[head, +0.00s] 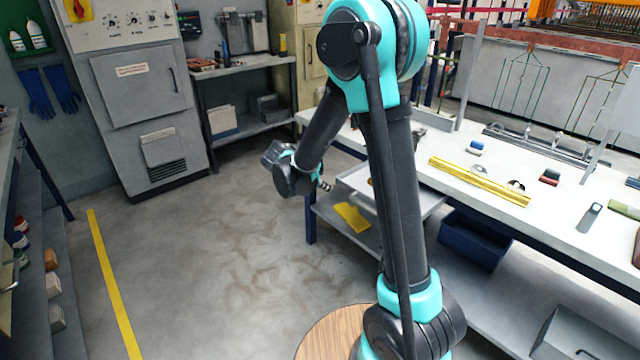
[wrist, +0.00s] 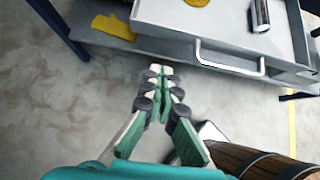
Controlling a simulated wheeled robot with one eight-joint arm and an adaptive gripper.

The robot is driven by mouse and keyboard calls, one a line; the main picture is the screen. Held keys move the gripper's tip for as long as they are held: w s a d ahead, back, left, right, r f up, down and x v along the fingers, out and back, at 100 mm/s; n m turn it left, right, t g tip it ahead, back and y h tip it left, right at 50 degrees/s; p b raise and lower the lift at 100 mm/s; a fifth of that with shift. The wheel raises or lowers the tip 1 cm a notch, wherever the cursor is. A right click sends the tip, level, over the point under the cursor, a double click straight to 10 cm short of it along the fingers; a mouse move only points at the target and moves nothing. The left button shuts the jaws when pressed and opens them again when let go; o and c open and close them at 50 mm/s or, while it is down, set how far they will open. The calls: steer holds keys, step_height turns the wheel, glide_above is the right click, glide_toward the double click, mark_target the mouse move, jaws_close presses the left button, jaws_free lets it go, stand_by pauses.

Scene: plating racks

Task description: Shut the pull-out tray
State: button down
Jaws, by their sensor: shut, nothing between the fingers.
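The pull-out tray (wrist: 168,34) is grey and stands out from under the worktop, open. A pale bar handle (wrist: 230,68) runs along its front. A round yellow item (wrist: 196,2) and a metal cylinder (wrist: 260,16) lie in it. In the head view the tray (head: 429,203) is partly hidden behind my arm. My gripper (wrist: 160,76) is shut and empty, in front of the tray and left of the handle in the wrist view, apart from it. In the head view my gripper (head: 326,186) is beside the tray's left end.
The worktop (head: 540,215) above holds a yellow bar (head: 480,182) and several small parts. A yellow cloth (head: 352,217) lies on the lower shelf, near a table leg (head: 310,220). A blue bin (head: 475,240) stands under the worktop. The floor to the left is clear.

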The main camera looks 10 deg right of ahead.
mark_target(340, 185)
steer(key=shift+w+d+f, duration=0.4)
steer(key=shift+w+d, duration=0.2)
steer(key=shift+d, duration=0.25)
steer(key=shift+w+d+f, duration=0.35)
steer(key=shift+w+d, duration=0.3)
steer(key=shift+d, duration=0.25)
steer(key=shift+w+d+f, duration=0.4)
steer(key=shift+w+d, duration=0.2)
steer(key=shift+d, duration=0.25)
steer(key=w+d, duration=0.3)
steer(key=d, duration=0.1)
steer(key=w+d, duration=0.4)
steer(key=d, duration=0.1)
steer(key=w+d, duration=0.3)
steer(key=d, duration=0.2)
steer(key=shift+w+d, duration=0.1)
steer(key=shift+w, duration=0.05)
